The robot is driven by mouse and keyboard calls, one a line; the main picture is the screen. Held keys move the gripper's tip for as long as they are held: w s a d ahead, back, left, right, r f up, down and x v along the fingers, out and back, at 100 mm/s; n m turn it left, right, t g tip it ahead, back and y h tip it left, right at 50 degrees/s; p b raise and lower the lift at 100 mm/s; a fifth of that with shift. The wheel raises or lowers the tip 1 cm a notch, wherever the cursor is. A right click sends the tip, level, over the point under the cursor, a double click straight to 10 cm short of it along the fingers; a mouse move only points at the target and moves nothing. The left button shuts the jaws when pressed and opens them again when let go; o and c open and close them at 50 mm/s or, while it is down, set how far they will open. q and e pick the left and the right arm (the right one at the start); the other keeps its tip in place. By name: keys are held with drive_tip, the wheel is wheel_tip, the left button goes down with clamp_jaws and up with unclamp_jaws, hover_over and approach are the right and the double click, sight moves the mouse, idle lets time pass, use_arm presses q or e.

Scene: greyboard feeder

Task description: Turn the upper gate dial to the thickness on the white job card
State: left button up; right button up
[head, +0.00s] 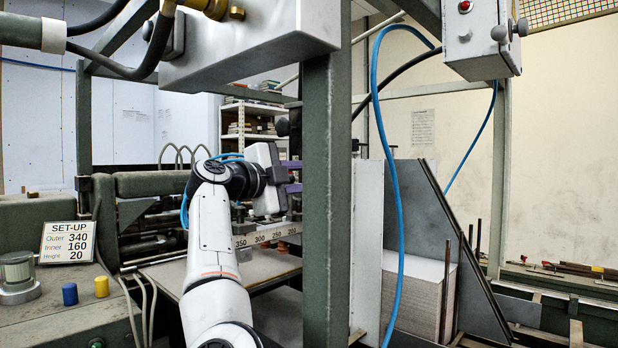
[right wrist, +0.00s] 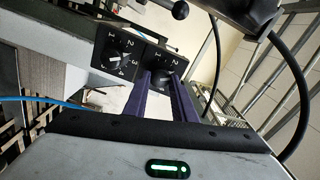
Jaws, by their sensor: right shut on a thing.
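In the right wrist view two dark dial plates with white numerals sit side by side. The left plate (right wrist: 120,58) shows 1 to 4 around a black knob with a pale mark. My right gripper (right wrist: 161,77) has its purple fingers at the other plate (right wrist: 153,52), where 1 and 2 show. It is shut on that dial's knob, largely hidden between the fingers. In the head view my right gripper (head: 292,178) reaches behind the green post. I cannot tell which dial is upper. A white set-up card (head: 68,241) reads Outer 340, Inner 160, Height 20; no thickness shows.
The green post (head: 327,200) stands close to the right gripper. A blue hose (head: 397,190) hangs right of it. A scale bar (head: 262,236) lies below the gripper. Blue (head: 70,294) and yellow (head: 102,287) caps stand at left. A board stack (head: 412,295) is at right.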

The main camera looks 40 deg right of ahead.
drive_tip(key=o, duration=1)
drive_tip(key=shift+o, duration=0.2)
drive_tip(key=shift+a, duration=0.15)
drive_tip(key=a+b, duration=0.1)
drive_tip(key=a, duration=0.6)
drive_tip(key=shift+s+a, duration=0.15)
drive_tip(key=shift+s, duration=0.15)
